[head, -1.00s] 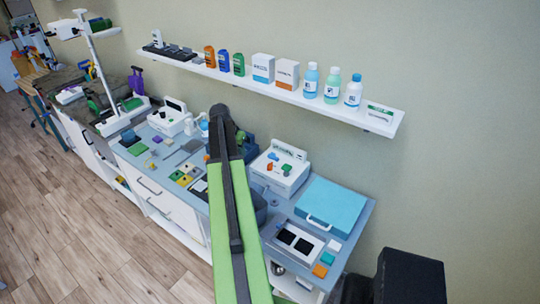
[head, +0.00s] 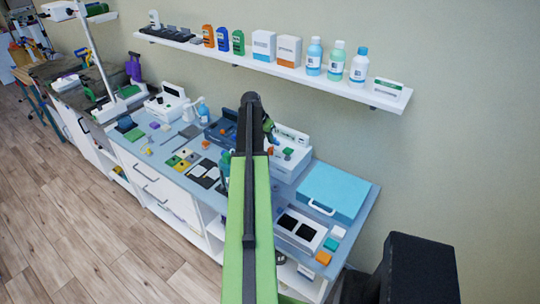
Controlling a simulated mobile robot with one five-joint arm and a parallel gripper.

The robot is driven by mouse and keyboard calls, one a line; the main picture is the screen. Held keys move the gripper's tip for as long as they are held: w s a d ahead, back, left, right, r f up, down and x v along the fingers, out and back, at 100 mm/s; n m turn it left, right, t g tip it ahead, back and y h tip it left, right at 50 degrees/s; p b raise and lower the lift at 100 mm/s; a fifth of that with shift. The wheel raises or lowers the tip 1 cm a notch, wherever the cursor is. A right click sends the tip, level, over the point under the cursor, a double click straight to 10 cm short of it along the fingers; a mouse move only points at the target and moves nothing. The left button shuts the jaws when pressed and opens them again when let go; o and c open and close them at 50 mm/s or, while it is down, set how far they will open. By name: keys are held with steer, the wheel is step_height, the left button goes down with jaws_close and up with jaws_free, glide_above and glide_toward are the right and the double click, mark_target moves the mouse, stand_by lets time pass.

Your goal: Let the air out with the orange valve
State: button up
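A white device (head: 298,158) with a raised back stands on the blue-grey counter (head: 362,212), with small orange and green parts on its top. One small orange part (head: 275,150) shows just right of my arm; it may be the orange valve, but it is too small to be sure. A dark blue device (head: 215,135) left of my arm also bears a small orange part (head: 222,131). My gripper (head: 269,130) hangs at the arm's far end, close to the white device's back left in the picture. Its fingers are too small and dark to read, and I cannot tell whether it touches anything.
A light blue case (head: 335,190) and a white tray with two black pads (head: 301,230) lie at the right. A wall shelf (head: 300,75) with bottles and boxes runs above the counter. Another white device (head: 170,103) stands further left. Wooden floor at left is clear.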

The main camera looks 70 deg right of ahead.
mark_target(271, 147)
steer(key=b+x, duration=0.5)
steer(key=x, duration=0.2)
steer(key=shift+f, duration=0.15)
steer(key=shift+c, duration=0.4)
jaws_close()
